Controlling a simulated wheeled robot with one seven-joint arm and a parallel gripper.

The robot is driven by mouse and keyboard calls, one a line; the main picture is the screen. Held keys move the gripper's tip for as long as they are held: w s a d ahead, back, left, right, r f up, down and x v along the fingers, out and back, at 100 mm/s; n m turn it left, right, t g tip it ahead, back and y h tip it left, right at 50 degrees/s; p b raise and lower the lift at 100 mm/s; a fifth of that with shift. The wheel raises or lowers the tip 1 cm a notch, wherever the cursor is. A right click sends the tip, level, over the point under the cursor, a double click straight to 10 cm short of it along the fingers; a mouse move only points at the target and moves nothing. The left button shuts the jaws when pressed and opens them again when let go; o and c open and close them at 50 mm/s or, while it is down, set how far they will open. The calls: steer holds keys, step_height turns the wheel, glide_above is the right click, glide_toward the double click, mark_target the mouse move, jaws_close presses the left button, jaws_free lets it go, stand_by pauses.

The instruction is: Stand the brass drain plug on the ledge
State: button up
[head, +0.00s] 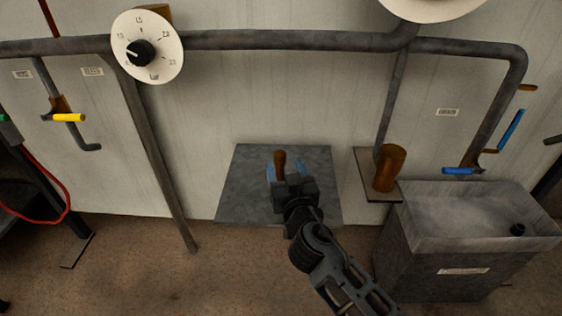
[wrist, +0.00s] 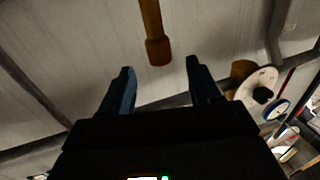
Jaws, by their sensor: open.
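A brown, brass-coloured rod with a thicker end, seemingly the drain plug (head: 281,158), shows just beyond my gripper (head: 284,174) in the head view. In the wrist view the plug (wrist: 156,40) comes in from the top edge, its thick end lying between the lines of my two fingers (wrist: 158,68). My gripper is open, with blue fingers and nothing clamped; whether the plug's end is inside the jaws I cannot tell. A flat grey slab (head: 240,185) against the wall, possibly the ledge, lies behind and below my gripper. The plug's lower part is hidden by my gripper in the head view.
A thick brown cylinder (head: 390,168) stands on a small plate (head: 363,178) right of the slab. A grey basin (head: 470,245) with a dark round piece (head: 517,229) stands farther right. Pipes (head: 250,40) and a dial (head: 147,47) are on the wall.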

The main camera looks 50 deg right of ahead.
steer(key=b+v, duration=0.1)
steer(key=v, duration=0.5)
steer(key=shift+s, duration=0.1)
steer(key=s+a+f+n+y, duration=0.3)
steer(key=s+a+y, duration=0.1)
steer(key=s+a, duration=0.25)
steer(key=s+a+f+n+y, duration=0.25)
steer(key=s+a, duration=0.25)
steer(key=s, duration=0.3)
steer(key=s+a+r+n+y, duration=0.1)
steer(key=s+a+r+y, duration=0.1)
steer(key=s+r, duration=0.2)
steer(key=s+a+r+n+y, duration=0.1)
steer(key=s+a+r+y, duration=0.1)
steer(key=s, duration=0.8)
steer(key=shift+a+r, duration=0.2)
steer(key=shift+r, duration=0.65)
